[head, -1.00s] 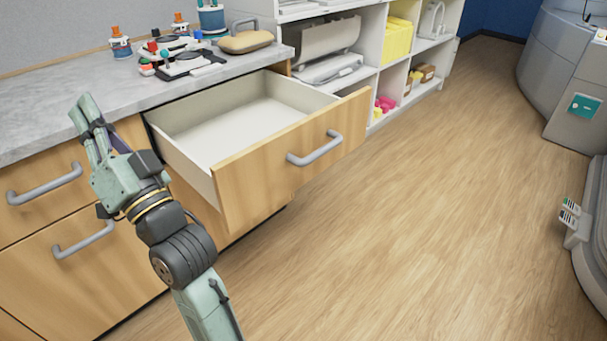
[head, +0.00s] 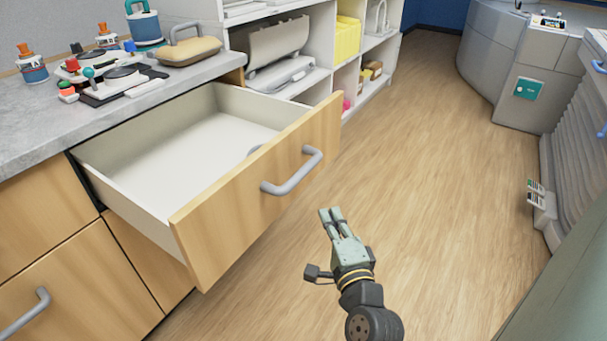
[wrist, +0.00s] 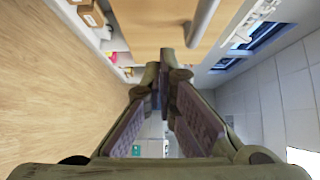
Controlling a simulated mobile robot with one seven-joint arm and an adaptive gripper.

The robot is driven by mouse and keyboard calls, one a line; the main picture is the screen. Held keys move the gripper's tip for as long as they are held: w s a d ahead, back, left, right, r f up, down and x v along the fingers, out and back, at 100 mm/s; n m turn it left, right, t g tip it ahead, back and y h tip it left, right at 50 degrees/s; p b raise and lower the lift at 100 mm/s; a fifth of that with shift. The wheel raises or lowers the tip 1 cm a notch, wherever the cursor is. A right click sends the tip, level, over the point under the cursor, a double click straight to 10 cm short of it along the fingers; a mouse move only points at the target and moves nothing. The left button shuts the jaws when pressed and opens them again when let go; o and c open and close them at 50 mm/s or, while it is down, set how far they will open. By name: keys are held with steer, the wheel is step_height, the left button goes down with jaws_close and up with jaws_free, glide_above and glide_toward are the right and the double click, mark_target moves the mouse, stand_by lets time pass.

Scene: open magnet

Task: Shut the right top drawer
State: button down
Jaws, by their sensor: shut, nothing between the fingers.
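The right top drawer (head: 262,187) is pulled well out from under the countertop in the head view. It has a wooden front, a grey bar handle (head: 293,172) and a pale interior with a small grey curved item partly showing behind the front. My gripper (head: 331,213) is shut and empty, in front of the drawer and a little right of and below the handle, apart from it. In the wrist view, my gripper's fingertips (wrist: 161,68) are together. A wooden front (wrist: 150,25) with a grey handle (wrist: 204,20) fills the top of that view.
The grey countertop (head: 35,133) holds bottles, a small device and a tan padded item (head: 187,52). White shelves (head: 318,50) stand beyond the drawer. A large grey machine (head: 515,65) stands at the right. The wooden floor (head: 430,150) between is clear.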

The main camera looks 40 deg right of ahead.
steer(key=w+a+p+x, duration=0.1)
steer(key=a+p+x, duration=0.1)
steer(key=x, duration=1)
steer(key=shift+w+a+p, duration=0.15)
steer(key=shift+w+p, duration=0.05)
steer(key=shift+p, duration=0.2)
